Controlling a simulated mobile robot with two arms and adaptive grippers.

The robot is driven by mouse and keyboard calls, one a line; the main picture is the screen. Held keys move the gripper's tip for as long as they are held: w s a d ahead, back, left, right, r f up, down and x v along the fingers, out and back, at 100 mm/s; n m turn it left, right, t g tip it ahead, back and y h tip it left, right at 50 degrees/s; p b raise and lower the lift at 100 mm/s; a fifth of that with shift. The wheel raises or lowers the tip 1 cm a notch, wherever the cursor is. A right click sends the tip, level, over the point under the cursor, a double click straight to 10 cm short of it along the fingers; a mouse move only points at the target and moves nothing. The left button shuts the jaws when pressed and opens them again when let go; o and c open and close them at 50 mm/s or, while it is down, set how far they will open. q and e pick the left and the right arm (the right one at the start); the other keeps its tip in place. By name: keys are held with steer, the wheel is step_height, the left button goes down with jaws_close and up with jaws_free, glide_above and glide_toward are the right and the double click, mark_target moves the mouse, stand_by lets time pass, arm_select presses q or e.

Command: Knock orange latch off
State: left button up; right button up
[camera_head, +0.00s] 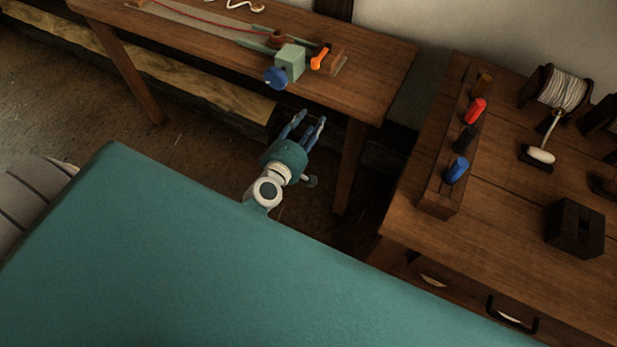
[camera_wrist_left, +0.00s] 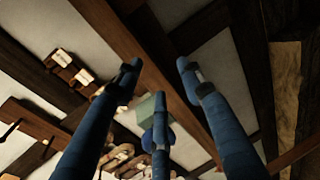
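The orange latch (camera_head: 319,59) is a small lever on the right of a pale green block (camera_head: 290,62) on the back bench. It stands tilted against a wooden block (camera_head: 333,60). A blue knob (camera_head: 276,77) is on the green block's front left. My left gripper (camera_head: 307,120) is open and empty, in front of the bench edge and below the latch in the picture, apart from it. In the left wrist view, its blue fingers (camera_wrist_left: 160,75) are spread, with the green block (camera_wrist_left: 151,106) and blue knob (camera_wrist_left: 147,137) seen between them. I cannot make out the latch there. My right gripper is not in view.
The back bench (camera_head: 385,75) carries a red rope (camera_head: 190,20). On the right, a wooden table (camera_head: 480,225) holds a rack with red (camera_head: 477,111) and blue (camera_head: 457,170) pieces, a cord spool (camera_head: 560,88) and a dark box (camera_head: 575,228). Floor shows between bench and table.

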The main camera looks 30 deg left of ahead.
arm_select(q)
steer(key=s+d+f+m+g, duration=0.2)
steer(key=s+f+m, duration=0.1)
steer(key=f, duration=0.6)
steer(key=s+d+f+m+g+h, duration=0.1)
steer(key=s+d+f+m+g, duration=0.1)
steer(key=s+f, duration=0.4)
steer(key=shift+s+d+f+m+g+h, duration=0.25)
steer(key=shift+f+m, duration=0.65)
steer(key=shift+f, duration=1.1)
steer(key=shift+w, duration=0.1)
